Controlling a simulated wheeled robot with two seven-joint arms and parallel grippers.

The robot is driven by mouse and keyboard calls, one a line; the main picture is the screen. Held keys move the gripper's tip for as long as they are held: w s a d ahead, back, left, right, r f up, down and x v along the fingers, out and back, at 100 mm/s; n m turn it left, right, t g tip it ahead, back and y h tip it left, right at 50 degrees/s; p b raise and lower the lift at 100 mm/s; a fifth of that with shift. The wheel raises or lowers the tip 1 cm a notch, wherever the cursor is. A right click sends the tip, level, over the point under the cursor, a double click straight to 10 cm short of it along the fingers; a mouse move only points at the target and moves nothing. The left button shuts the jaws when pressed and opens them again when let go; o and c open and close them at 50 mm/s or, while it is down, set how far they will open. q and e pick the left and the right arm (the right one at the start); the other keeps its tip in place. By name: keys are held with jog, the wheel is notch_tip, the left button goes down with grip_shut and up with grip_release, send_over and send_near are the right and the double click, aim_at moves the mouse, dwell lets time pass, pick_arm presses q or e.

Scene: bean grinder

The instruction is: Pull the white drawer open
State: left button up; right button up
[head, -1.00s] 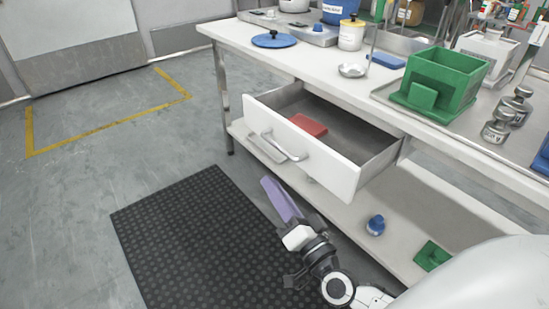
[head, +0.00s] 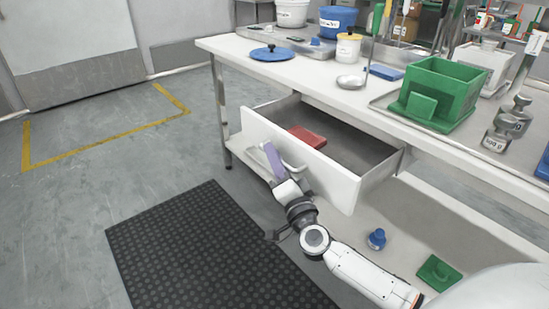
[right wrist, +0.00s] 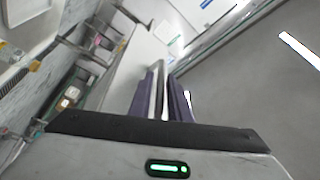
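The white drawer (head: 300,156) stands open under the tabletop, and a red block (head: 307,136) lies in it. A curved light-grey handle (head: 297,167) is fixed to its front. My right gripper (head: 271,155), with purple fingers, is at the left part of this handle. In the right wrist view, the two fingers of the right gripper (right wrist: 163,98) stand close together, one on each side of the handle bar (right wrist: 160,77), with little gap. The bar's contact with the finger pads is partly hidden. My left gripper is not in view.
The tabletop (head: 300,72) holds a blue lid (head: 272,54), a green box (head: 440,92) and metal weights (head: 506,130). A lower shelf (head: 400,235) carries a blue knob (head: 376,239) and a green piece (head: 439,272). A black mat (head: 205,250) lies on open floor.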

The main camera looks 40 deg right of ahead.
grip_shut()
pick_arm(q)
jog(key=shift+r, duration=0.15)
pick_arm(e)
jog(key=shift+a, duration=0.1)
